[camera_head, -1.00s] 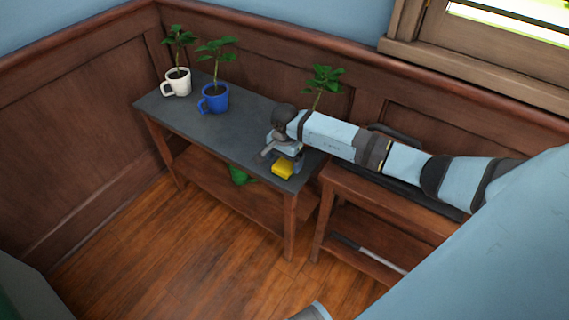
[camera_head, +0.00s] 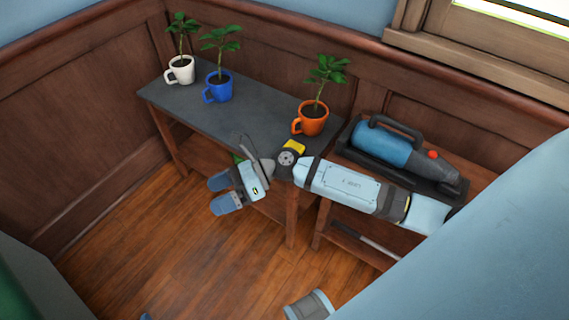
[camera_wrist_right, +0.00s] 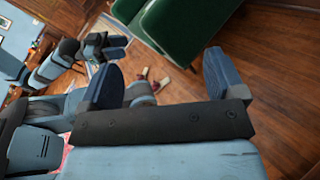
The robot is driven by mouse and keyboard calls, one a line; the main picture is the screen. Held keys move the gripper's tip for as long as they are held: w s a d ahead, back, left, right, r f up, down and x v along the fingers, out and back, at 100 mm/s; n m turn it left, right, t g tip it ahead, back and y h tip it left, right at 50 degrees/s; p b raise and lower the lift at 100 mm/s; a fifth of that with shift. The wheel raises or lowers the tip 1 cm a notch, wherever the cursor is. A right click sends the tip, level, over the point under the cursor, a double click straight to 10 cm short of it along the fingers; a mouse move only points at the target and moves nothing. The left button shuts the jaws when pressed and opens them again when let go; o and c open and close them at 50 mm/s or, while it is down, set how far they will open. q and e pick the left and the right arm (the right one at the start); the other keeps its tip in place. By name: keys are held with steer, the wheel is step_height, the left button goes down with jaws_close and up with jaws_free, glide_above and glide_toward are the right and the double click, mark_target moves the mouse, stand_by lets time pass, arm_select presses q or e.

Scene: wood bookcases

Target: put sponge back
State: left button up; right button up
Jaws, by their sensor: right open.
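The yellow sponge (camera_head: 294,147) lies on the dark tabletop (camera_head: 240,113) near its front right corner, partly hidden behind my right wrist. My right gripper (camera_head: 220,193) is open and empty. It hangs in front of the table's front edge, over the floor, with its fingers pointing left and away from the sponge. The right wrist view shows the two blue fingers (camera_wrist_right: 164,85) wide apart with nothing between them. My left gripper (camera_wrist_right: 118,46) seems to show at the upper left of the right wrist view, but its jaws are unclear.
White (camera_head: 180,70), blue (camera_head: 219,86) and orange (camera_head: 312,119) mugs with plants stand along the table. A blue handheld vacuum (camera_head: 385,147) rests in a dark tray on the side bench. A thin rod (camera_head: 365,243) lies on the bench's lower shelf. Wood floor (camera_head: 150,250) is open in front.

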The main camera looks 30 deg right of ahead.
steer(key=s+d+f+n+t+h, duration=0.4)
steer(key=s+n+h, duration=0.2)
steer(key=n, duration=0.8)
steer(key=s+d+f+n+t+h, duration=0.4)
steer(key=s+n+h, duration=0.2)
steer(key=n, duration=0.7)
steer(key=shift+s+f+n+t, duration=0.3)
steer(key=shift+s+n, duration=0.1)
steer(key=shift+s, duration=0.5)
steer(key=shift+r, duration=0.15)
